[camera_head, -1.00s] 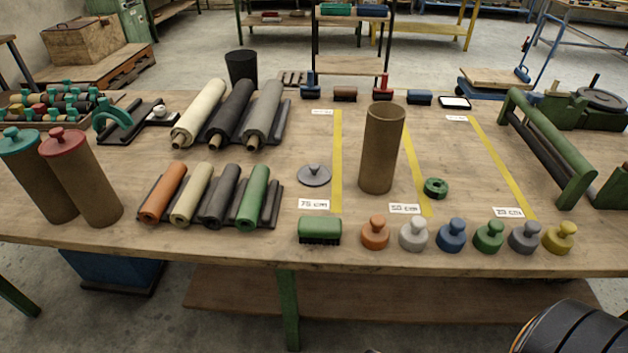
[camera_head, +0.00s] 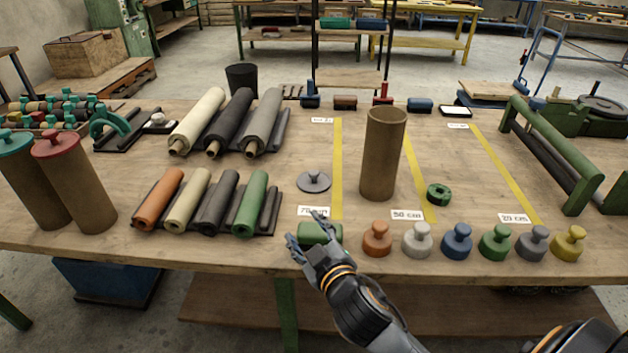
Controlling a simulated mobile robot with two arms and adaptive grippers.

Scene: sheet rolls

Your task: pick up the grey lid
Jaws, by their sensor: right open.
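The grey lid (camera_head: 314,181) is a flat round disc with a small knob on top. My right gripper (camera_head: 304,230) is open and empty. It is in front of the lid and apart from it, and partly covers the green block (camera_head: 322,235) and the label. I cannot tell its height above the table. My left gripper is out of view.
Several coloured knobbed pieces line the front edge. Small rolls, including a green one (camera_head: 251,204), lie left of the lid.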

